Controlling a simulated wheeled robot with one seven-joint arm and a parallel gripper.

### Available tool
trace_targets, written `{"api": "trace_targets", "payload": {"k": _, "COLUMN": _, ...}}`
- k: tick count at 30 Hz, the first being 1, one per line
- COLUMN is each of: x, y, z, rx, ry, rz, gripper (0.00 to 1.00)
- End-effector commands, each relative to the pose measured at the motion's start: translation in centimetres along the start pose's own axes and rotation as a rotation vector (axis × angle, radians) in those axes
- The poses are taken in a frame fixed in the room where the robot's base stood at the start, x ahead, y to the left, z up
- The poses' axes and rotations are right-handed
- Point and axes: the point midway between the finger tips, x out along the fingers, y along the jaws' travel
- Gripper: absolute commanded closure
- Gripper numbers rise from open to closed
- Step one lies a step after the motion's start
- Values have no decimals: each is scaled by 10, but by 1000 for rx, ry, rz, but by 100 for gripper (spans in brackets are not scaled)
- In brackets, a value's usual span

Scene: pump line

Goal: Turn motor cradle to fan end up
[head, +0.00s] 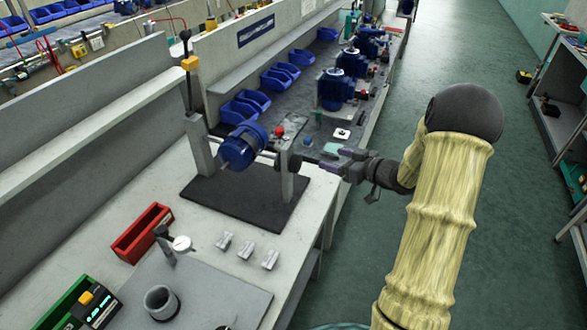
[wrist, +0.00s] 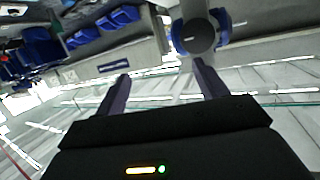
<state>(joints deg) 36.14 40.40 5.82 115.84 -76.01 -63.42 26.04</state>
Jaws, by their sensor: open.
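The blue motor (head: 243,145) hangs in the cradle between a left post (head: 200,145) and a right post (head: 289,178) above a dark mat (head: 235,205). It lies tilted, and I cannot tell surely which end is the fan end. A red knob (head: 279,131) shows near the right post's top. My gripper (head: 332,163) is open and empty, just right of the right post, apart from the motor. In the wrist view, its two fingers (wrist: 163,82) stand apart. A dark round face with blue sides (wrist: 198,36), probably the motor, shows beyond the right finger.
A yellow-collared lever (head: 190,63) rises at the left post. A red bin (head: 142,233), a green bin (head: 78,305) and small grey blocks (head: 247,250) lie on the near bench. Blue bins (head: 252,102) and more pumps (head: 335,90) stand farther along. The aisle floor (head: 480,220) is clear.

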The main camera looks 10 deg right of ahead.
Motion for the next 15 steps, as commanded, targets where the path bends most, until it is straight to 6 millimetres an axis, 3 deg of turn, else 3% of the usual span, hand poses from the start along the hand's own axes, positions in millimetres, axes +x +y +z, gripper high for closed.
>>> {"api": "trace_targets", "payload": {"k": 1, "x": -7, "y": 4, "z": 17, "rx": 20, "ry": 50, "rz": -65, "gripper": 28}}
{"api": "trace_targets", "payload": {"k": 6, "x": -36, "y": -3, "z": 40, "rx": 75, "ry": 181, "rz": -276, "gripper": 28}}
{"api": "trace_targets", "payload": {"k": 10, "x": -49, "y": -7, "z": 45, "rx": 97, "ry": 219, "rz": -350, "gripper": 28}}
{"api": "trace_targets", "payload": {"k": 15, "x": -50, "y": -9, "z": 44, "rx": 98, "ry": 223, "rz": -361, "gripper": 28}}
